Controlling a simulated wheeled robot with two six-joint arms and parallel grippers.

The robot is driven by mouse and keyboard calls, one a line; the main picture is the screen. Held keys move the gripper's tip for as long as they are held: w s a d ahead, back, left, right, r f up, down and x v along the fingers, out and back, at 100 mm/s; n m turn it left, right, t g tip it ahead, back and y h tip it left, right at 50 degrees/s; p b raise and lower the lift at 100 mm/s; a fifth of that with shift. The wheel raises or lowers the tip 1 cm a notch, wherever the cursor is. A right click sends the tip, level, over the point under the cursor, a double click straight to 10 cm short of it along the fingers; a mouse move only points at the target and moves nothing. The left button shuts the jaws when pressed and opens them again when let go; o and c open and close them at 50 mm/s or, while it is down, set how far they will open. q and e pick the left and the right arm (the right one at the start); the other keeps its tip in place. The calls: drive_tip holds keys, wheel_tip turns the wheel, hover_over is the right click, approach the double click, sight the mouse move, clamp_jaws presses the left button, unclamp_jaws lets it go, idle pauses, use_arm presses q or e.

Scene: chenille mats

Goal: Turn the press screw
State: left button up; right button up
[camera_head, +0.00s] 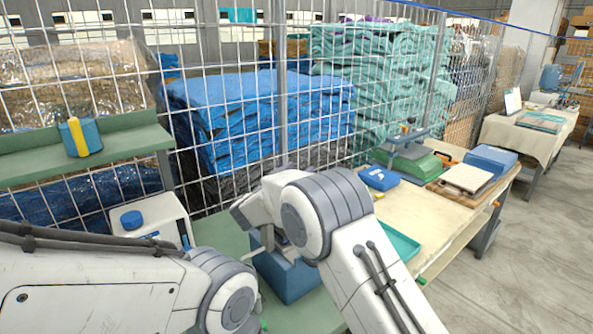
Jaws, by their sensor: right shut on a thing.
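A small press (408,143) with a grey crossbar and an upright screw topped by a small knob stands on a green base at the back of the wooden table. My right gripper (270,240) is well to the left of the press and apart from it. It points down at a blue box (291,278) over the green bench and is shut on it; my wrist hides most of the contact. My left arm comes in low from the left, and its gripper does not show.
The wooden table (440,225) holds a blue pack (378,178), a teal tray (400,243), a board (467,178) and a blue box at the right. A white container (150,218) stands left of my right gripper. A wire mesh fence closes off the back.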

drive_tip(key=shift+r, duration=0.5)
drive_tip(key=o, duration=1.3)
drive_tip(key=shift+c, duration=0.2)
drive_tip(key=shift+o, duration=0.6)
drive_tip(key=shift+f, duration=0.25)
drive_tip(key=shift+s+a+f, duration=0.1)
drive_tip(key=shift+s+a, duration=0.05)
drive_tip(key=shift+s, duration=0.1)
drive_tip(key=b+v, duration=0.4)
drive_tip(key=v, duration=0.4)
drive_tip(key=shift+s+a, duration=0.2)
drive_tip(key=shift+s, duration=0.1)
drive_tip(key=shift+s+a, duration=0.25)
drive_tip(key=shift+s, duration=0.3)
